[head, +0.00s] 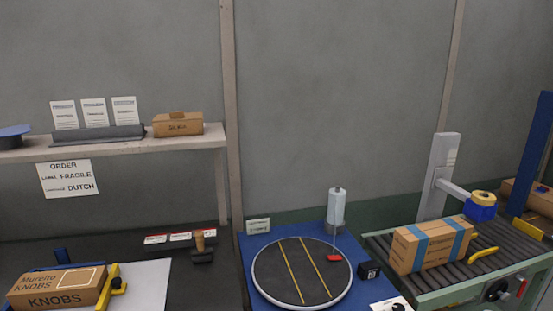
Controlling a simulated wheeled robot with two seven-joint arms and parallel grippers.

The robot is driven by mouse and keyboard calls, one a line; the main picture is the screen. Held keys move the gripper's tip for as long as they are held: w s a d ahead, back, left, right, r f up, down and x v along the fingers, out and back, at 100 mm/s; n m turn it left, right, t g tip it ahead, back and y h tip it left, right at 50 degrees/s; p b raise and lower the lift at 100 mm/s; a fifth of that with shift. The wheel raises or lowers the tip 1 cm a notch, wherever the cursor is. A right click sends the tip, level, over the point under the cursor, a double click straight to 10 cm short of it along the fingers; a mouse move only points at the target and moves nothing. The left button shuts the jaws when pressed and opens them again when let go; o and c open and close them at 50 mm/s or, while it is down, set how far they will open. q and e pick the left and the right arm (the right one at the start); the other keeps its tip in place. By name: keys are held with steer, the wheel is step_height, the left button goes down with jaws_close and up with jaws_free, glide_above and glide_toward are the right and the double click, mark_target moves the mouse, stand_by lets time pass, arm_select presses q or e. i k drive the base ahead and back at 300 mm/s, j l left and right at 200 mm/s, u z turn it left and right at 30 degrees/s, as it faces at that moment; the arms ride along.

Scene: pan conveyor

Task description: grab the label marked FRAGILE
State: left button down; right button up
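Three small white labels with red bands lie in a row at the back of the dark bench: a left one (155,239), a middle one (180,236) and a right one (205,233). Their print is too small to read, so I cannot tell which is marked FRAGILE. A white order sign (68,178) hangs below the shelf and reads ORDER, label FRAGILE, language DUTCH. Neither of my grippers is in view.
A KNOBS carton (58,287) sits at the lower left beside a yellow clamp (112,286). A round turntable (300,280) and a taped carton (432,244) on a roller conveyor are to the right.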

mark_target(184, 235)
steer(key=u, duration=1.3)
steer(key=i+l+z, duration=0.35)
steer(key=l, duration=0.25)
steer(key=i+l, duration=0.05)
steer(key=i, duration=0.05)
